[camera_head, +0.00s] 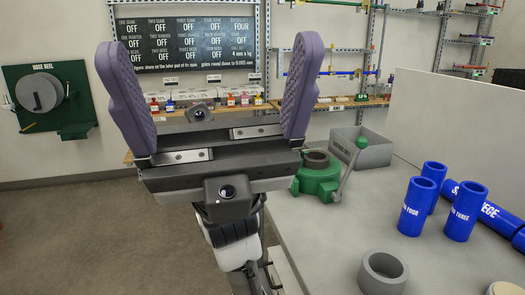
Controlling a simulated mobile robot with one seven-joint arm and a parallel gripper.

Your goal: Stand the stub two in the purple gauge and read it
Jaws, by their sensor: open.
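My gripper (207,62) is raised at the left of the picture, its two purple pads spread wide with nothing between them. Three short blue stubs stand upright on the grey bench at the right. The front left stub (416,208) has a label ending in FOUR. The right stub (464,213) seems to read THREE. The back stub (434,178) shows no readable label, so I cannot tell whether it is stub two. My gripper is well left of them all. I cannot make out a purple gauge.
A long blue pipe (500,219) lies behind the right stub. A grey ring (383,273) is at the bench front. A green clamp (318,180) with a lever and a grey bin (372,155) stand at the bench's left. The bench middle (345,225) is clear. A sign (188,43) hangs behind.

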